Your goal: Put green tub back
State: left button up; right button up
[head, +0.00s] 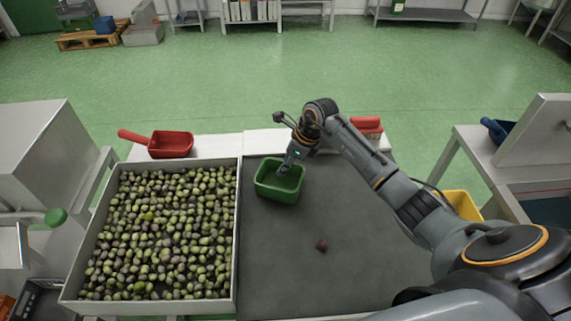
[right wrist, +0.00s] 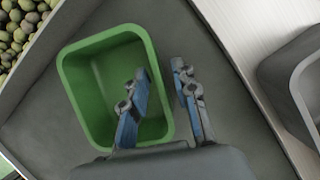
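The green tub (head: 276,194) stands upright on the dark grey tabletop, just right of the olive tray; it also shows in the right wrist view (right wrist: 78,100). It looks empty where I can see inside. My right gripper (head: 285,168) reaches down at its right side. In the right wrist view the gripper (right wrist: 160,80) is open, with one finger over the inside of the tub and the other outside its right wall. The rim runs between the fingers, with gaps showing. I cannot tell how deep the fingers reach. My left gripper is not in view.
A shallow tray (head: 237,225) full of olives fills the left. A red scoop (head: 170,144) and a red-topped brush (head: 368,125) lie along the back. A small dark red item (head: 322,245) lies on the tabletop. A grey container (right wrist: 299,85) shows at the right wrist view's right edge.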

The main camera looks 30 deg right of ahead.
jog(key=shift+r, duration=0.3)
jog(key=shift+d+r, duration=0.15)
jog(key=shift+r, duration=0.15)
jog(key=b+v, duration=0.1)
jog(key=v, duration=1)
jog(key=shift+s+r, duration=0.1)
